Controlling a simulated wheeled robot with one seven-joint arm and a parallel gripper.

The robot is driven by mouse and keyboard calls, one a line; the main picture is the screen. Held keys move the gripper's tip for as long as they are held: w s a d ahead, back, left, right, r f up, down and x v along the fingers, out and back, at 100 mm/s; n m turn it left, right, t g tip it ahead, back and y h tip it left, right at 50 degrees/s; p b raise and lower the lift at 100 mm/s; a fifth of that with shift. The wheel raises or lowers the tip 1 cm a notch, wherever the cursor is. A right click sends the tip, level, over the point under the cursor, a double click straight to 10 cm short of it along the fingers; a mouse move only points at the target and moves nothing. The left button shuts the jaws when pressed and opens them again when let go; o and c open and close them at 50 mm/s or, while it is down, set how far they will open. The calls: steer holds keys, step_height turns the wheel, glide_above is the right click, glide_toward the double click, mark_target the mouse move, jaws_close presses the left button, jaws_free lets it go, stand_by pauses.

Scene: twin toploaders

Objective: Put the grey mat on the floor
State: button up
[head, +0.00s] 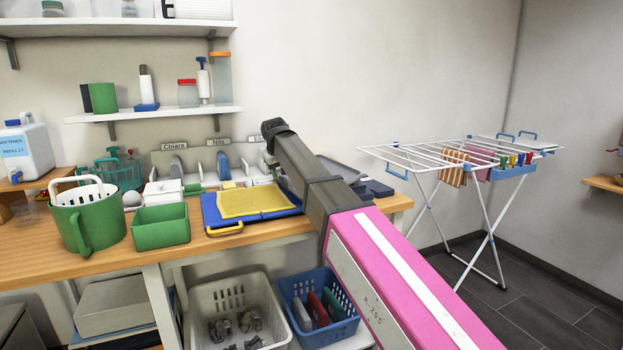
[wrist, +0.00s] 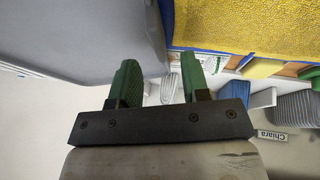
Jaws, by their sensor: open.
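The grey mat (wrist: 70,35) shows as a broad, smooth grey surface across the upper left of the wrist view. In the head view a grey flat piece (head: 343,170) shows on the bench just behind my arm, partly hidden by it; it looks like the same mat. My gripper (wrist: 160,75) is open in the wrist view, its two green fingers apart with nothing held between them. The left finger overlaps the mat's edge in the picture; I cannot tell whether it touches. My gripper's fingers do not show in the head view.
A yellow cloth (head: 254,202) lies on a blue tray (head: 214,214) left of my arm. Green bins (head: 160,227) stand further left. Below are a white basket (head: 213,296) and a blue basket (head: 320,335). A drying rack (head: 463,160) stands right on dark, open floor (head: 540,300).

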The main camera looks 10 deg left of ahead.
mark_target(283, 178)
steer(key=x, duration=0.4)
steer(key=shift+s+d+f, duration=0.1)
steer(key=shift+d, duration=0.05)
jaws_close()
